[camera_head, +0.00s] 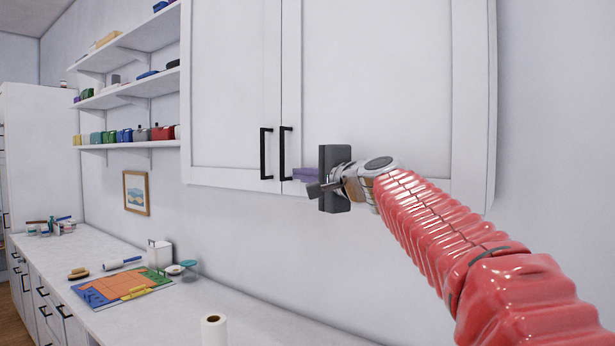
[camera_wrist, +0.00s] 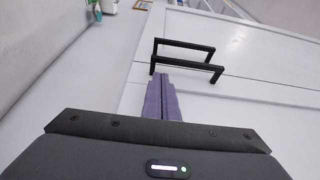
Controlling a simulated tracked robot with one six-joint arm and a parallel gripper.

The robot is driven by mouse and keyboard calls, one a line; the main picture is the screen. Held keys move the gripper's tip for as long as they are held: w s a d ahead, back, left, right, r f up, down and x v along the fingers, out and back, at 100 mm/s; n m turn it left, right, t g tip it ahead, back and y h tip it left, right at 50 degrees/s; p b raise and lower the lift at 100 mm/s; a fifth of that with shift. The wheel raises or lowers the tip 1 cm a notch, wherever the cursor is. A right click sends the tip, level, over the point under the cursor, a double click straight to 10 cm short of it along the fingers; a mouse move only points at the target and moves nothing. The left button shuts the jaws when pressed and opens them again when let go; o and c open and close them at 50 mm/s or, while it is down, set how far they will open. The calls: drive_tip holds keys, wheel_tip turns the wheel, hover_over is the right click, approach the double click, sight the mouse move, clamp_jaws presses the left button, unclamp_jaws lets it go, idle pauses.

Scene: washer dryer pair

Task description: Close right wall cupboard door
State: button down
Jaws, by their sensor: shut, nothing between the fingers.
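The right wall cupboard door (camera_head: 365,80) is white with a recessed panel. It looks flush with the left door (camera_head: 235,85), with a thin dark seam between them. The right door's black bar handle (camera_head: 283,153) is beside the seam; in the wrist view it is the nearer bar (camera_wrist: 190,64). My gripper (camera_head: 296,174) is at the door's lower edge, just right of the handle's lower end. Its purple fingers (camera_wrist: 163,78) are together and hold nothing. I cannot tell whether the fingertips touch the door.
The left door's handle (camera_head: 266,153) is close beside the right one. Open shelves (camera_head: 130,100) with colored containers are to the left. Below is a white counter (camera_head: 165,310) with a paper roll (camera_head: 214,330) and a colorful board (camera_head: 120,287). The wall right of the cupboard is bare.

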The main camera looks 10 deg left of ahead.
drive_tip(key=shift+w+d, duration=0.25)
drive_tip(key=shift+d, duration=0.05)
drive_tip(key=s+a, duration=0.6)
drive_tip(key=s, duration=0.6)
drive_tip(key=shift+s, duration=0.4)
drive_tip(key=shift+f, duration=0.15)
